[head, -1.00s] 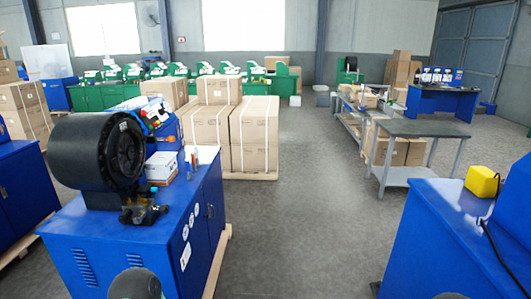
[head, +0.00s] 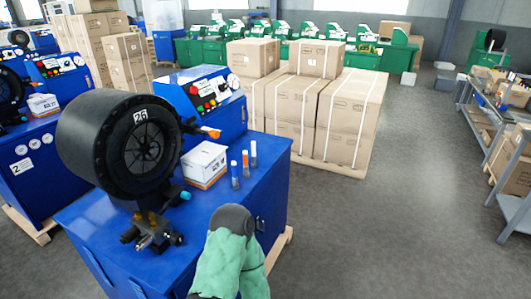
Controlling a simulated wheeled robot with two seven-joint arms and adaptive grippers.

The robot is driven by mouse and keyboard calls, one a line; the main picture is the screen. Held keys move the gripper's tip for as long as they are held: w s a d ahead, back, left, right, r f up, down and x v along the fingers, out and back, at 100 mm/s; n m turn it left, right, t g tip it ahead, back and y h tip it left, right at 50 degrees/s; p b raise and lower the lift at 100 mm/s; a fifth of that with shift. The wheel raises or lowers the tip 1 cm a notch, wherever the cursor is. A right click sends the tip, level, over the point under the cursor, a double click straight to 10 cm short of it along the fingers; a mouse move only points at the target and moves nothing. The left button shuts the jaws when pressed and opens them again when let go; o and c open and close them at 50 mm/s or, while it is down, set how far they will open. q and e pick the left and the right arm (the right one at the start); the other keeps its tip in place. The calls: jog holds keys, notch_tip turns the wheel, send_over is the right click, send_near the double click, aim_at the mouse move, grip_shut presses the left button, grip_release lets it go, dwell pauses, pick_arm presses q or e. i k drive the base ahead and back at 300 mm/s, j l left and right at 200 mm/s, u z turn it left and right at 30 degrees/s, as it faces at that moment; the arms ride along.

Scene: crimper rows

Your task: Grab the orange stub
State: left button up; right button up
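A short orange-tipped stub (head: 211,132) sticks out to the right of the black crimper head (head: 120,145) numbered 26, in front of the control panel. A light blue stub (head: 185,195) sits lower on the same machine. Several small upright marker-like pieces (head: 234,172) stand on the blue cabinet top right of a white box; their colours are hard to tell, with some orange and blue. A grey and green part of my own arm shows at the bottom centre, in front of the cabinet. No fingertips of either gripper are in view.
The blue cabinet (head: 165,245) fills the near left. A white box (head: 205,162) stands on it. Strapped cartons (head: 345,115) stand on a pallet behind. Another blue machine (head: 40,165) is at left, a grey shelf table (head: 515,210) at right. The floor (head: 400,220) between is clear.

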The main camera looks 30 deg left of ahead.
aim_at(247, 174)
jog(key=i, duration=1.95)
jog(key=i+u, duration=0.3)
jog(key=i+l+u, duration=0.3)
jog(key=i, duration=0.15)
jog(key=i+l+u, duration=0.15)
jog(key=i+u, duration=0.15)
jog(key=i, duration=0.1)
